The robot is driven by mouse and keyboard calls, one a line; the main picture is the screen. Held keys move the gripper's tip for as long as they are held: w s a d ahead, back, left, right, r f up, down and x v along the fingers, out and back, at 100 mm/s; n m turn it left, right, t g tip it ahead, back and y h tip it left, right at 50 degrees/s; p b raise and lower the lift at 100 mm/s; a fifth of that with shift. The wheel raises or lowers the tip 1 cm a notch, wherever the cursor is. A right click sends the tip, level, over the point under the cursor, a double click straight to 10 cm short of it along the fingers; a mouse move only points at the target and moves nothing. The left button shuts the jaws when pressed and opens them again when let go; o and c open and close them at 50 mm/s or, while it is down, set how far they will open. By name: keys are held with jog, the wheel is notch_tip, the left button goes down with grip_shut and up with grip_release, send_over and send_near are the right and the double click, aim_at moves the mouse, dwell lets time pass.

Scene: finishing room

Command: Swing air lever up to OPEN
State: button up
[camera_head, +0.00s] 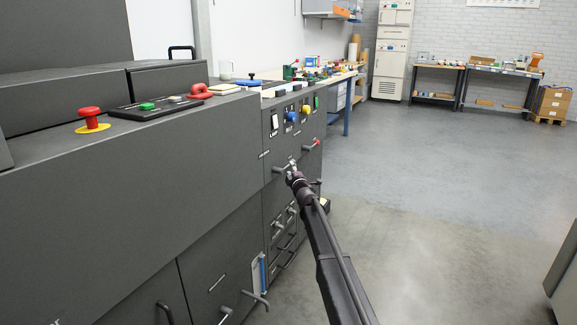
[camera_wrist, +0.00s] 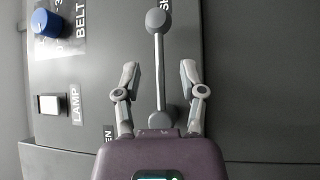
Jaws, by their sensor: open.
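The air lever (camera_wrist: 159,70) is in the wrist view, a pale bar with a grey ball at its upper end and a round grey hub at its lower end. The ball lies near a label starting "SH"; a partly hidden label ending "EN" (camera_wrist: 108,134) is at the hub's lower left. My gripper (camera_wrist: 162,68) is open, one finger on each side of the bar, with gaps visible between bar and fingers. In the head view my gripper (camera_head: 293,169) is at the dark cabinet's front, where it partly hides the small handles.
A blue BELT knob (camera_wrist: 46,22) and a white LAMP switch (camera_wrist: 49,104) are left of the lever. Other handles sit below. The grey floor (camera_head: 440,200) to the right is clear.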

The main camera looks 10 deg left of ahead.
aim_at(288, 165)
jog(key=shift+x, duration=1.65)
grip_shut()
